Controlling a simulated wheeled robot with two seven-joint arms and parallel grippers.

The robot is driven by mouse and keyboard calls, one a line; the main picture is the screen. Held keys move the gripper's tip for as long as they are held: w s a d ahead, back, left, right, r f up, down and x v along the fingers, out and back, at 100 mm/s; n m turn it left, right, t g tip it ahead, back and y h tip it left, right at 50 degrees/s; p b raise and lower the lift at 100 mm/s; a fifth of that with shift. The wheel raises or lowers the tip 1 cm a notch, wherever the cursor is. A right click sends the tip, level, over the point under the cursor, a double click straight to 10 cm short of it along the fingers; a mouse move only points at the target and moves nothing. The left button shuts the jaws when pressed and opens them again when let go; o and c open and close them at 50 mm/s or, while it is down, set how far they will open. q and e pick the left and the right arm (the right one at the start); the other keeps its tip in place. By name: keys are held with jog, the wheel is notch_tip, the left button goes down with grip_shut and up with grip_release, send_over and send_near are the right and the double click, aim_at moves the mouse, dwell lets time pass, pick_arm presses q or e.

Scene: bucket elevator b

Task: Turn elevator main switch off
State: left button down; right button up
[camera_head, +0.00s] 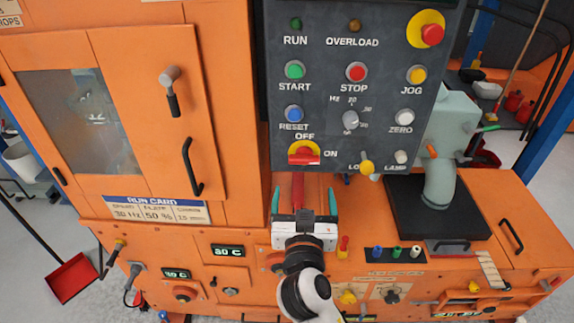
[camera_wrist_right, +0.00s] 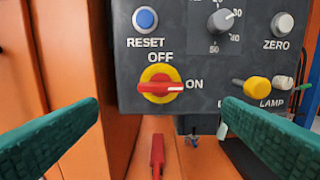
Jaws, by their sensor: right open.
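The main switch (camera_head: 303,154) is a red handle on a yellow disc at the lower left of the dark control panel. In the right wrist view the switch (camera_wrist_right: 160,87) lies horizontal, its white-marked end pointing right at ON; OFF is printed above it. My right gripper (camera_head: 304,202) is open just below and in front of the switch, its green fingers spread to either side. In the wrist view the switch appears between the two fingers, apart from both. My left gripper is not in view.
The dark panel (camera_head: 330,100) also carries several buttons, a Hz dial (camera_head: 350,120) and a yellow knob (camera_head: 366,167) right of the switch. A red upright piece (camera_wrist_right: 157,152) stands below the panel. The orange cabinet door (camera_head: 150,120) is left of it.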

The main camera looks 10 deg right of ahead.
aim_at(304, 161)
jog(key=p+x, duration=0.3)
jog(key=x, duration=0.8)
jog(key=shift+w+d+f, duration=0.1)
jog(key=shift+w, duration=0.05)
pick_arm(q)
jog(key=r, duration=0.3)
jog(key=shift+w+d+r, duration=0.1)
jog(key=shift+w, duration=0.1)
pick_arm(e)
jog(key=c, duration=1)
